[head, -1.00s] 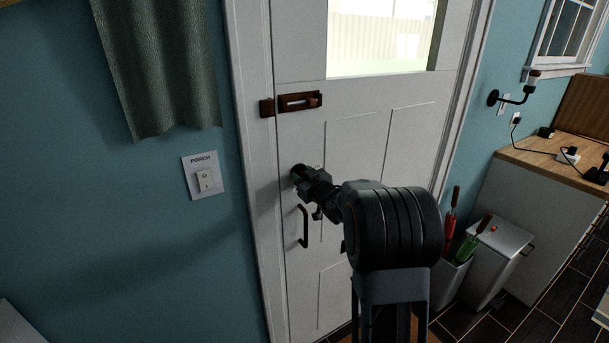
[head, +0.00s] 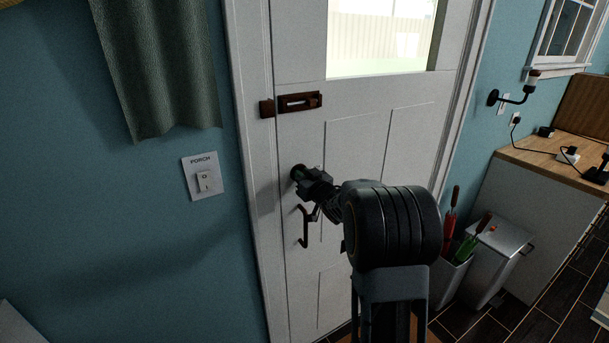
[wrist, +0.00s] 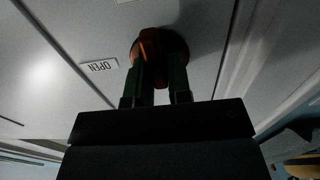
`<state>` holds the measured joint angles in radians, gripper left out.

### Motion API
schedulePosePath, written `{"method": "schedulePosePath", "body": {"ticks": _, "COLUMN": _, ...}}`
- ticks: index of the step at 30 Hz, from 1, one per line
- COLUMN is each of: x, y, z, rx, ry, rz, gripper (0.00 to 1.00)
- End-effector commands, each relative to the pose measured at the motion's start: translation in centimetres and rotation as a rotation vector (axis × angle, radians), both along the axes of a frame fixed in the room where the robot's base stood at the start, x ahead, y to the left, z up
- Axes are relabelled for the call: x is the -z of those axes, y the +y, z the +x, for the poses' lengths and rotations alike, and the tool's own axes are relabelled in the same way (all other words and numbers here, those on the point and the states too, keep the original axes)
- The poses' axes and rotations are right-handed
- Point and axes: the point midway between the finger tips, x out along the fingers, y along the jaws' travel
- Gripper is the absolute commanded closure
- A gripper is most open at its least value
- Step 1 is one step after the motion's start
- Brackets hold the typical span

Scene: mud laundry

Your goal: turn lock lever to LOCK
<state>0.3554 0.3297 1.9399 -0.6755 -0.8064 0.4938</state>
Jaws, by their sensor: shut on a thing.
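The lock lever is a reddish-brown round piece (wrist: 160,45) on the white door, seen in the wrist view between and beyond my fingers. My gripper (wrist: 160,85) is shut on it; in the head view my gripper (head: 301,177) reaches the door just above the dark pull handle (head: 304,228). An OPEN label (wrist: 100,66) shows upside down to the left of the lever in the wrist view. No LOCK label is readable. My fingers and wrist hide much of the lever, so its exact angle is hard to tell.
A brown slide bolt (head: 299,102) sits higher on the door (head: 355,110). A PORCH switch (head: 204,177) is on the blue wall at left. A bin (head: 496,255) and a holder with umbrellas (head: 451,275) stand at right, near a wooden counter (head: 550,150).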

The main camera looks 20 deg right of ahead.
Motion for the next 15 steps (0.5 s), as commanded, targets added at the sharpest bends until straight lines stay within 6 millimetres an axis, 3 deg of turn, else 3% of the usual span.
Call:
{"method": "schedulePosePath", "body": {"ticks": 9, "x": 0.29, "y": 0.3, "z": 0.06, "rx": -0.004, "ry": 0.008, "rz": 0.025, "gripper": 1.0}}
{"method": "schedulePosePath", "body": {"ticks": 10, "x": 0.3, "y": 0.32, "z": 0.07, "rx": -0.004, "ry": 0.009, "rz": 0.024, "gripper": 0.79}}
{"method": "schedulePosePath", "body": {"ticks": 15, "x": 0.26, "y": 0.38, "z": 0.14, "rx": -0.003, "ry": 0.008, "rz": 0.023, "gripper": 0.63}}
